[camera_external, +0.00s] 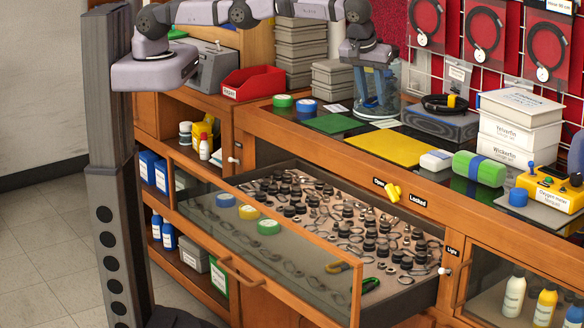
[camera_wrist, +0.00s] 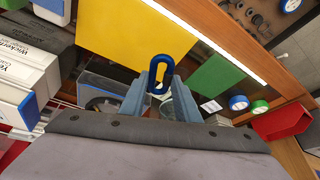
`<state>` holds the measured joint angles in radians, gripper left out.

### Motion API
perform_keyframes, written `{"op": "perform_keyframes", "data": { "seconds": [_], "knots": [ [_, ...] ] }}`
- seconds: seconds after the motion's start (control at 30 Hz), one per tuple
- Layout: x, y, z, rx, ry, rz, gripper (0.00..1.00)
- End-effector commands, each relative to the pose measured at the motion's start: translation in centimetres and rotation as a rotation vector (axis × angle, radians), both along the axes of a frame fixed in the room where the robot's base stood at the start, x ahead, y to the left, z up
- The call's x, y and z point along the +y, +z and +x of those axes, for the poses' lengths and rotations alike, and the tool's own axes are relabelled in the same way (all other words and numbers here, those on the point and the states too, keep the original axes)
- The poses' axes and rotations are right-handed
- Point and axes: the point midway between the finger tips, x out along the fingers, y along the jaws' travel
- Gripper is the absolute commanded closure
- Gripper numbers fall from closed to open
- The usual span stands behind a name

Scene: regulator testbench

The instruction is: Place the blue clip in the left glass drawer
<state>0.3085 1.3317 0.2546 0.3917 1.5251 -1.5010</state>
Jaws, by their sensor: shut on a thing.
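The blue clip (camera_wrist: 160,68), an elongated ring, is held upright in the wrist view between the two blue-grey fingertips of my gripper (camera_wrist: 161,82). My gripper is shut on it. The left glass drawer (camera_external: 225,262) is pulled open at the front, below and in front of my gripper. It holds many black regulator parts and rings.
The counter holds a green mat (camera_external: 334,123), a yellow mat (camera_external: 386,150), a red bin (camera_external: 254,83), a stack of white boxes (camera_external: 519,128) and a green bottle (camera_external: 479,168). A yellow lock knob (camera_external: 393,191) sticks out above the drawer. A closed glass compartment (camera_external: 490,277) is at right.

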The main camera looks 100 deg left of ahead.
Motion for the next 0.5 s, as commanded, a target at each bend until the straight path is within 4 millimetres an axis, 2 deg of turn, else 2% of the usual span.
{"op": "perform_keyframes", "data": {
  "seconds": [0.3,0.5],
  "knots": [
    [0.18,0.16,0.13,0.001,-0.029,0.0,0.96],
    [0.74,0.48,0.42,0.0,-0.131,0.0,0.96]
  ]
}}
